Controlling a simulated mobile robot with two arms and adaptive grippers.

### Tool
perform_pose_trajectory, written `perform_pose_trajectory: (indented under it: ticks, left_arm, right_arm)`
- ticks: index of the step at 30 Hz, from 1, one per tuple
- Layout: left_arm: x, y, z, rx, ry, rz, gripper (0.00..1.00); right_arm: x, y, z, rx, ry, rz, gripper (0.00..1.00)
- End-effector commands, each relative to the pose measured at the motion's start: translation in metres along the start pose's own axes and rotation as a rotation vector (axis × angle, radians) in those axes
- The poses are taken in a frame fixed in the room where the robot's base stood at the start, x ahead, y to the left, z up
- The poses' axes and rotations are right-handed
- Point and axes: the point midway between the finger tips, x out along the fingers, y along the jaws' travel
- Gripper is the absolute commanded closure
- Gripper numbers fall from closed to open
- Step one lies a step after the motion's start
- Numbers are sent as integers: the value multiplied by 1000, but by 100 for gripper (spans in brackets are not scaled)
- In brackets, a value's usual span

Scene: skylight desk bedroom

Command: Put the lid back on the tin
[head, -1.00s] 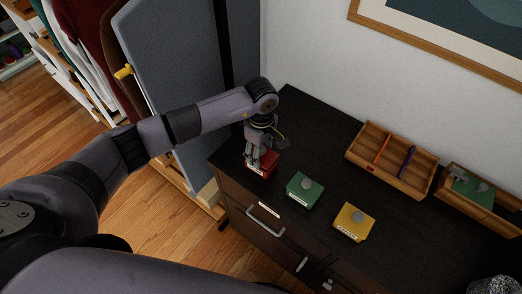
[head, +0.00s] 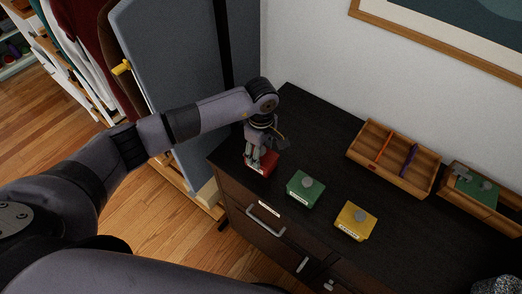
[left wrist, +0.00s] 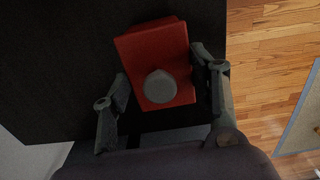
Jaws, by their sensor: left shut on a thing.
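A red tin (head: 266,164) with a pale label on its front stands near the left end of the dark dresser. A red lid with a round grey knob (left wrist: 160,87) is between the fingers of my left gripper (left wrist: 163,78) in the left wrist view. My left gripper also shows in the head view (head: 259,157), pointing down over the red tin, with its fingers shut on the sides of the lid. The fingers hide much of the tin, and I cannot tell whether the lid is fully seated. My right gripper is not in view.
A green tin (head: 303,191) and a yellow tin (head: 352,224), both with grey knobs, stand to the right. A divided wooden tray (head: 372,161) lies behind them. Another wooden tray (head: 468,205) at the far right holds a green knobbed piece. Bare dresser top lies between.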

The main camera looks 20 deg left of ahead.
Motion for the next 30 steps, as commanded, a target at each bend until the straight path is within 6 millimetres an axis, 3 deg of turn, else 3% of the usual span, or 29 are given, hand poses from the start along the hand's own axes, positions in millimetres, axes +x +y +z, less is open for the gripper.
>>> perform_pose_trajectory:
  ticks: [7,8,17,30]
  left_arm:
    - [7,0,0,0,0,0,73]
    - [6,0,0,0,0,0,44]
    - [6,0,0,0,0,0,24]
    - [-3,1,0,0,0,3,22]
  right_arm:
    - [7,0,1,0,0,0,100]
    - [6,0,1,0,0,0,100]
    - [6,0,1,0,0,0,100]
    - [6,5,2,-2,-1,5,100]
